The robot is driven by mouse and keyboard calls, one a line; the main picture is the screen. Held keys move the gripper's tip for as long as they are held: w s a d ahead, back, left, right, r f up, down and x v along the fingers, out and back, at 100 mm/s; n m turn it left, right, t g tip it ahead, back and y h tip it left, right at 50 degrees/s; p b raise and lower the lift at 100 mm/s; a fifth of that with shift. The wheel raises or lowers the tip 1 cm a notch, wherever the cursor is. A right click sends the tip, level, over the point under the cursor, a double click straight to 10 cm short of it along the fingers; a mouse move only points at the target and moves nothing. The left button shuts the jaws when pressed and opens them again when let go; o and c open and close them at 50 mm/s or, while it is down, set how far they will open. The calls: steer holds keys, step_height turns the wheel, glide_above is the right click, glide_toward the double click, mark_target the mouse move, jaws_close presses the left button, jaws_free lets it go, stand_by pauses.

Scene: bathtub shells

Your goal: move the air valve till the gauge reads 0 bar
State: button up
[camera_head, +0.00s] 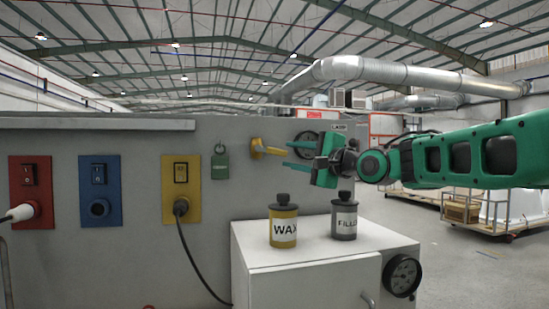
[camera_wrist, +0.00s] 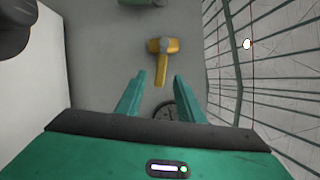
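The yellow air valve (camera_head: 265,149) is on the grey panel, its lever pointing right. In the wrist view the valve (camera_wrist: 163,47) is ahead of my gripper, its lever pointing down the picture. My gripper (camera_head: 286,154) is open and comes from the right. Its green fingers (camera_wrist: 160,80) are apart, with the lever's free end at the gap between the tips; I see no grip on it. A round gauge (camera_head: 307,138) on the panel is partly hidden behind my gripper; its dark rim (camera_wrist: 166,106) shows between the fingers. Its reading cannot be made out.
A wax bottle (camera_head: 283,222) and a filler bottle (camera_head: 344,218) stand on the white cabinet (camera_head: 300,258) below my gripper. A green padlock (camera_head: 220,163) hangs left of the valve. Red, blue and yellow switch plates are further left.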

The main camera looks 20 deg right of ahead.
mark_target(279, 153)
steer(key=x, duration=0.8)
steer(key=shift+w+d, duration=0.15)
steer(key=shift+d, duration=0.1)
steer(key=shift+c, duration=0.3)
jaws_close()
